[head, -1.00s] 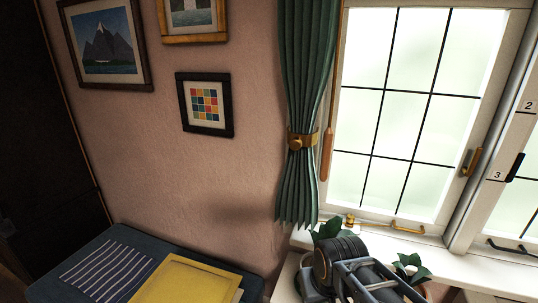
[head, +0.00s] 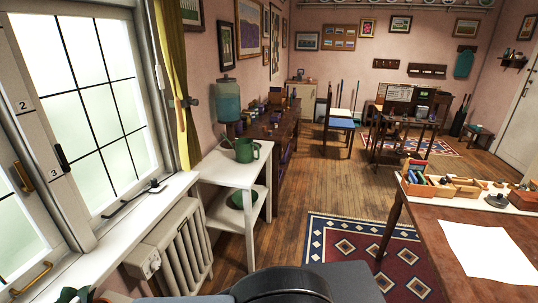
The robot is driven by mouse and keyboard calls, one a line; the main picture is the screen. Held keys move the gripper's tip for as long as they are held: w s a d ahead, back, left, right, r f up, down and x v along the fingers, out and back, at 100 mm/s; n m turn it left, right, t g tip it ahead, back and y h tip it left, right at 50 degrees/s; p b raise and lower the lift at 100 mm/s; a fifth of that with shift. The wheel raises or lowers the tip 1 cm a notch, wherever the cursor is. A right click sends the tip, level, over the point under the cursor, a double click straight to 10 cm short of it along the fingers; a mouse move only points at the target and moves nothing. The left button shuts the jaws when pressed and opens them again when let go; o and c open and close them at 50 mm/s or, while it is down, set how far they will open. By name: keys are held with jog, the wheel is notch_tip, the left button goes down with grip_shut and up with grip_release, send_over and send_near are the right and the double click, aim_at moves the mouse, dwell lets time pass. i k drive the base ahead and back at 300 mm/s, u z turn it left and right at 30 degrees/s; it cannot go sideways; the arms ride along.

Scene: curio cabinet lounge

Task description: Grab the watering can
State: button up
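A green watering can (head: 246,150) stands upright on the top of a white two-tier shelf stand (head: 232,170), left of the picture's middle. Its spout side points left and its handle is on the right. My gripper is not in view; only a dark part of my own arm shows at the bottom edge. The can is well ahead of me, and nothing touches it.
A green bowl (head: 243,199) sits on the stand's lower shelf. A radiator (head: 185,245) is under the window at left. A wooden table (head: 440,225) with a paper sheet (head: 488,250) stands at right. Open floor and a patterned rug (head: 345,235) lie between.

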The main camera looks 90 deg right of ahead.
aim_at(244, 149)
jog(key=z, duration=3.7)
jog(key=i, duration=2.25)
jog(key=u, duration=3.15)
